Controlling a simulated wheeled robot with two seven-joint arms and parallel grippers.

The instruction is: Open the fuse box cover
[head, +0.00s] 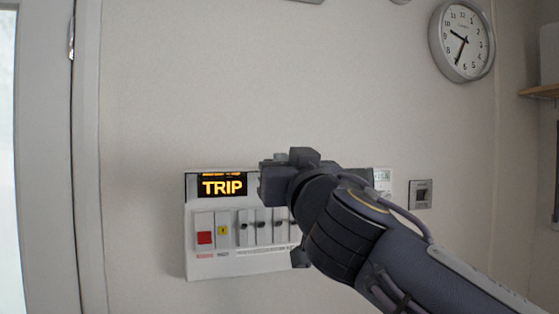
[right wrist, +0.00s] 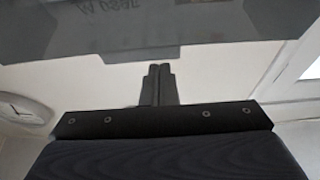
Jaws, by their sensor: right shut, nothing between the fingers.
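The fuse box (head: 193,262) is a white unit on the wall, low in the head view. Its lit TRIP display (head: 222,186), red and yellow switches and several grey switches show. My right gripper (head: 272,179) is in front of its upper middle, shut and empty, and my arm hides its right part. In the right wrist view the closed fingers (right wrist: 158,85) point at a grey, see-through-looking panel with reversed lettering (right wrist: 60,35), which looks like the cover. I cannot tell whether they touch it or how far it is open. My left gripper is out of view.
A small wall switch (head: 420,194) is right of the fuse box, and a round clock (head: 462,40) hangs at upper right. A door frame (head: 88,160) stands at the left, a wooden shelf (head: 540,91) at the right edge. The wall above the box is clear.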

